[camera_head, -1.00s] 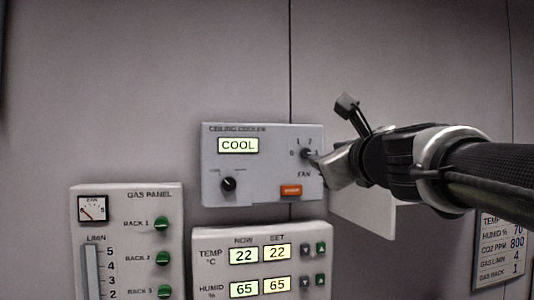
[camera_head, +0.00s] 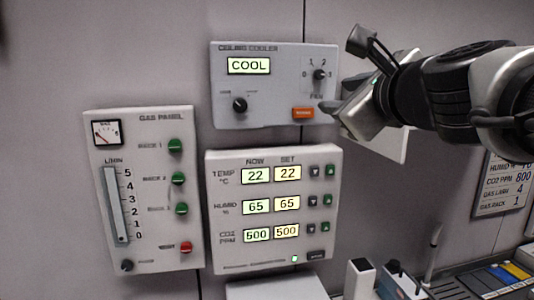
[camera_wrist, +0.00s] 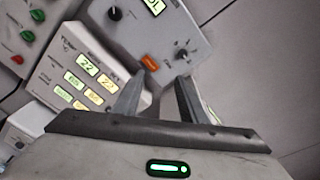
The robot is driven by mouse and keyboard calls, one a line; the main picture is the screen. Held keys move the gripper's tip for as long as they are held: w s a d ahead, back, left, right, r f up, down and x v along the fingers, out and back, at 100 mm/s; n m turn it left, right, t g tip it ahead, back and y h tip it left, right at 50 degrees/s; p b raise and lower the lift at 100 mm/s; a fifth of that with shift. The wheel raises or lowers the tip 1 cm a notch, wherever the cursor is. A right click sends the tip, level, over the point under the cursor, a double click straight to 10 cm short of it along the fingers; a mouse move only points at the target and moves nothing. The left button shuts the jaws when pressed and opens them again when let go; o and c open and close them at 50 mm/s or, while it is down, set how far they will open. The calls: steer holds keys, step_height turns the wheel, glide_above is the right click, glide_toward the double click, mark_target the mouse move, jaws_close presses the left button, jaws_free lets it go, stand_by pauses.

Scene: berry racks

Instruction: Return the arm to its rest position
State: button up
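My gripper (camera_head: 336,110) is at the right of the ceiling cooler panel (camera_head: 225,100) in the head view, its fingers near the panel's lower right edge. In the wrist view my gripper (camera_wrist: 158,98) shows two fingers apart with nothing between them. The cooler panel (camera_wrist: 185,35) lies beyond the fingertips. Its display reads COOL, and its fan knob (camera_head: 320,75) is in clear view, apart from the fingers. My arm comes in from the right edge of the head view.
A gas panel (camera_head: 150,215) is on the wall at left. A temperature, humidity and CO2 panel (camera_head: 225,250) is below the cooler. A sign (camera_head: 503,190) hangs at right. The upper left wall is clear.

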steer(key=s+a+f+n+g, duration=0.2)
steer(key=s+f+n+g, duration=0.15)
steer(key=f+n, duration=0.45)
steer(key=s+a+f+n+g, duration=0.3)
steer(key=s+f+n, duration=0.3)
steer(key=f, duration=0.4)
steer(key=s+d+f+n+g+h, duration=0.1)
steer(key=s+d+f+n+g, duration=0.1)
steer(key=s+f+n, duration=0.2)
steer(key=s+d+f+n+g+h, duration=0.2)
steer(key=s+d+f+n, duration=0.1)
steer(key=s+f+n, duration=0.2)
step_height(320, 180, down, 5)
steer(key=n, duration=0.2)
steer(key=shift+d+r+n+g, duration=0.15)
steer(key=shift+d+n+g, duration=0.1)
steer(key=shift+n+g, duration=0.1)
steer(key=shift+s, duration=0.1)
